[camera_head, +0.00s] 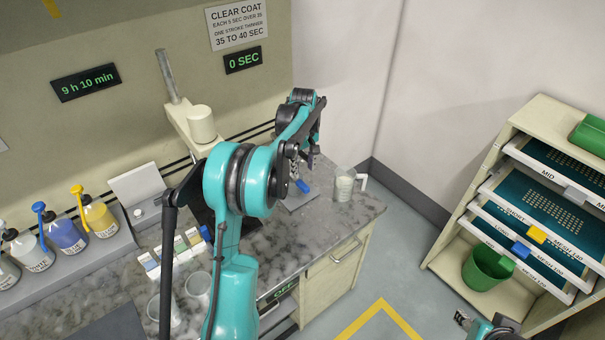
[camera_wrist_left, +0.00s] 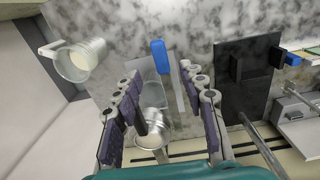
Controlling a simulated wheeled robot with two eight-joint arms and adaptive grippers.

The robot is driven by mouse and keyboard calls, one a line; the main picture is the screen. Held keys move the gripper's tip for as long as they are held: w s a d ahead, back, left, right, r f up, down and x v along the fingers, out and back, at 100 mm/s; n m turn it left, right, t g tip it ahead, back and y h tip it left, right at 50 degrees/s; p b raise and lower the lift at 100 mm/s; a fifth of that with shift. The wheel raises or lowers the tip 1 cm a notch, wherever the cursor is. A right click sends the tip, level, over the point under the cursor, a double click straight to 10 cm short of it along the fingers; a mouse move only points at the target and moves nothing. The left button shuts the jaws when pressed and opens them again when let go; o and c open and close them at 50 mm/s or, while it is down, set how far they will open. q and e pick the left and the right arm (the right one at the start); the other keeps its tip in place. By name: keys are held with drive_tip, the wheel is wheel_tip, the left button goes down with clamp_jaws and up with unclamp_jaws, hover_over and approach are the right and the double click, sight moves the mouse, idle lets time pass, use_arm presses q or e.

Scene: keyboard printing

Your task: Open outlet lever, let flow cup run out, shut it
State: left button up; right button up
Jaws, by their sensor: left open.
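My left gripper (camera_head: 300,158) is above the right end of the counter. In the left wrist view (camera_wrist_left: 162,82) its two fingers are spread apart, with nothing clamped between them. A blue handle (camera_head: 302,186), likely the outlet lever's, shows just below it; in the wrist view this blue handle (camera_wrist_left: 158,54) lies beyond the fingertips. A shiny metal cup-like part (camera_wrist_left: 151,128), likely the flow cup, sits between the finger bases. In the head view my arm and gripper hide it. My right gripper (camera_head: 474,322) is partly visible at the bottom edge; its jaw opening is unclear.
A pale jug (camera_head: 345,185) stands right of the gripper, near the counter edge. The timer display (camera_head: 243,60) reads 0 SEC. A rack (camera_head: 510,150) with screens and a green bucket (camera_head: 487,268) is at right.

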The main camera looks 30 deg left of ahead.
sight(303, 184)
use_arm(q)
drive_tip(key=shift+a+f, duration=0.2)
drive_tip(key=shift+a, duration=0.15)
wheel_tip(303, 184, down, 8)
drive_tip(key=shift+w+d+r, duration=0.1)
drive_tip(key=shift+w, duration=0.05)
clamp_jaws()
